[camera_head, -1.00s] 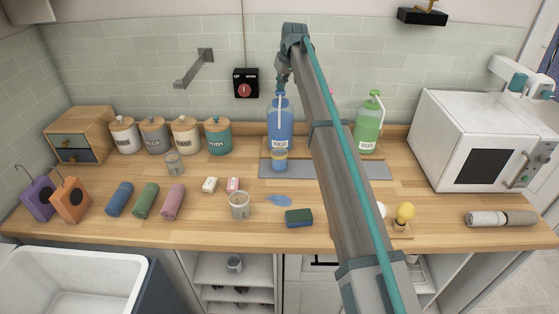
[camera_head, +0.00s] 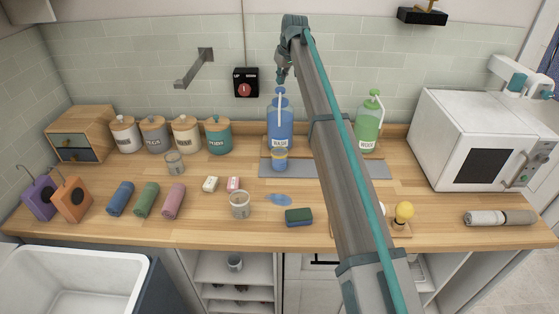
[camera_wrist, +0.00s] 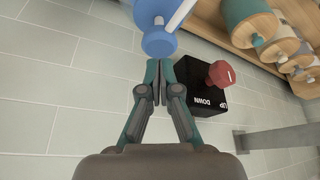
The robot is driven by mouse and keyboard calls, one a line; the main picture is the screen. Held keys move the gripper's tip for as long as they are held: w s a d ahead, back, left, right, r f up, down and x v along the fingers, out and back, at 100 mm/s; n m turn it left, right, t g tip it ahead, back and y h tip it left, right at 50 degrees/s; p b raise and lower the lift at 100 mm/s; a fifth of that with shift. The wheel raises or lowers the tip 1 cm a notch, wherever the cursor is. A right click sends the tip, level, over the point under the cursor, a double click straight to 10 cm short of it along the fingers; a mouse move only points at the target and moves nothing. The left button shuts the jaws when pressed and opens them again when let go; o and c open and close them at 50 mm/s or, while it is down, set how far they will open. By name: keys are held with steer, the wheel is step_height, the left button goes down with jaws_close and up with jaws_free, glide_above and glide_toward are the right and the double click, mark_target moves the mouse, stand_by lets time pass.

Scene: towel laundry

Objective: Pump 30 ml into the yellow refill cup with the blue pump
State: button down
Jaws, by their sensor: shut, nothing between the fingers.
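The level in the cup is too small to read.
A green pump bottle (camera_head: 368,128) stands to the right, beyond my arm. A black switch box (camera_head: 246,82) with a red knob is on the wall to the left. A blue puddle (camera_head: 278,199), a glass jar (camera_head: 240,205) and a sponge (camera_head: 298,216) lie nearer the front.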

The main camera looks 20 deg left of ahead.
steer(key=shift+r, duration=0.1)
step_height(320, 180, up, 6)
steer(key=shift+f+p, duration=0.1)
steer(key=shift+p, duration=0.9)
